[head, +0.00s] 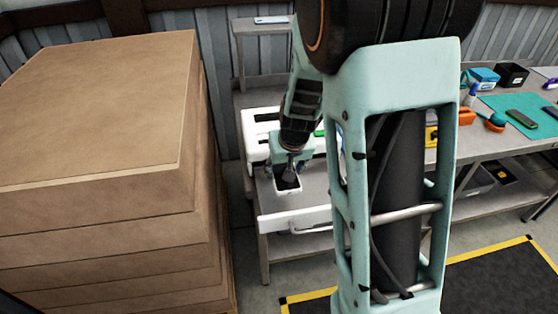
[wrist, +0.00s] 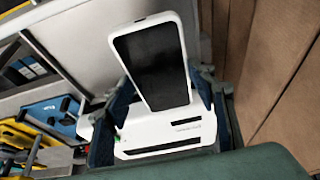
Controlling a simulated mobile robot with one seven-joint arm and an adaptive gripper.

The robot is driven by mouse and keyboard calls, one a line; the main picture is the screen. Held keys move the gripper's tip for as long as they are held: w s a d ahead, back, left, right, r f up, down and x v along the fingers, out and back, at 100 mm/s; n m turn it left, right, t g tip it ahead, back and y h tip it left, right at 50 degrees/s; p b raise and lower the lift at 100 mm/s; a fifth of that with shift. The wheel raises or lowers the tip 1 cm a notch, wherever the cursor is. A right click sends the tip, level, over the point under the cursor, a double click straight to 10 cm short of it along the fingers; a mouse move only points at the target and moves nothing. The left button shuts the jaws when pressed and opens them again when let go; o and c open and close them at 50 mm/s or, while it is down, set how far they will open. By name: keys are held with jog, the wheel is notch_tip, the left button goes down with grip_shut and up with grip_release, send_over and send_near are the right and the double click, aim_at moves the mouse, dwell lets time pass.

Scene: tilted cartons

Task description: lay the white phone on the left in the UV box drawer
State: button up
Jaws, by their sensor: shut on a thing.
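My gripper (head: 289,163) is shut on a white phone with a dark screen (head: 288,187). In the wrist view the phone (wrist: 155,65) sticks out beyond the dark gripper fingers (wrist: 160,112), its screen facing the camera. The white UV box (head: 262,122) stands on a small grey table, partly hidden by my arm; its slotted body shows behind the phone in the wrist view (wrist: 182,142). Its drawer (head: 292,219) appears pulled out toward the head camera, with a grey inside. The phone is over the drawer area; I cannot tell whether it touches.
A tall stack of cartons (head: 95,130) stands close on the left. A raised shelf behind holds a flat, pale-edged device (head: 272,20). On the right, a workbench carries a green mat (head: 530,112), a dark phone (head: 521,118) and small boxes. Yellow-edged dark matting (head: 500,275) lies on the floor.

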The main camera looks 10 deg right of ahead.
aim_at(288, 185)
jog(key=shift+w+f, duration=0.25)
jog(key=shift+f, duration=0.05)
notch_tip(288, 185, down, 9)
jog(key=b, duration=0.8)
jog(key=shift+f, duration=0.15)
jog(key=shift+f+b, duration=0.2)
jog(key=shift+b, duration=0.15)
dwell(0.5)
dwell(0.3)
jog(key=o, duration=1.4)
jog(key=shift+s+r, duration=0.1)
jog(key=v, duration=1.1)
jog(key=shift+s+r, duration=0.1)
jog(key=shift+r, duration=0.05)
jog(key=shift+s+r, duration=0.1)
jog(key=shift+r, duration=0.15)
